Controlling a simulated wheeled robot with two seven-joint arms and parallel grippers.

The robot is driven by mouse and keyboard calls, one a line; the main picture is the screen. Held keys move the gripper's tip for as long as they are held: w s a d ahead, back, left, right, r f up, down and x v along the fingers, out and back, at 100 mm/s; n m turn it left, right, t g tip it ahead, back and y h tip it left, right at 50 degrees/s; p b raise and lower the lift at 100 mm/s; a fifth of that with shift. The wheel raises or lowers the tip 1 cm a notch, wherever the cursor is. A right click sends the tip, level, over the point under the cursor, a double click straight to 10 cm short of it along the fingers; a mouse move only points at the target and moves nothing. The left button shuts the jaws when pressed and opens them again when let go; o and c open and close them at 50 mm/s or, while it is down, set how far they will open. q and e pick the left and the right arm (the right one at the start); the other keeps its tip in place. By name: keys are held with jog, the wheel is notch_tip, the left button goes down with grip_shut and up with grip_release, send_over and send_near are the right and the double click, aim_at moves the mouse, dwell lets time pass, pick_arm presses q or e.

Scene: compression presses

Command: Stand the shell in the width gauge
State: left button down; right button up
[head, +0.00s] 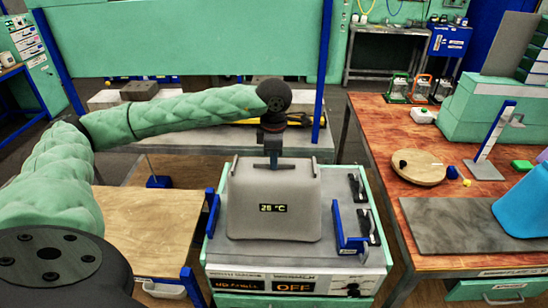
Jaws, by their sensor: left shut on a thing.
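The shell appears to be the grey, tapered block (275,220) with a small display reading about 26 °C. It is upright in the middle of the head view, above or on the pale top of a bench unit. My left gripper (273,163) is shut on its top edge from above. A blue upright bracket (338,238) stands at its right and another blue piece (212,212) at its left; these may be the width gauge. The shell hides the surface behind it, and I cannot tell whether its bottom edge touches. My right gripper is not in view.
The unit's front panel (295,287) reads OFF. Black clamps (364,212) sit at its right. A wooden table (150,220) is at left. The right table holds a dark mat (450,225), a round board (419,167) and a blue object (525,205).

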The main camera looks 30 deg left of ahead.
pick_arm(q)
jog(key=shift+f, duration=0.1)
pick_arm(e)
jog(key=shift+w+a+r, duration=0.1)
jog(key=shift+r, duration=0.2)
pick_arm(q)
jog(key=c, duration=1.6)
grip_release()
jog(key=shift+o, duration=0.2)
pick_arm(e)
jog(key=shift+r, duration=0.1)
pick_arm(q)
jog(key=shift+r, duration=0.2)
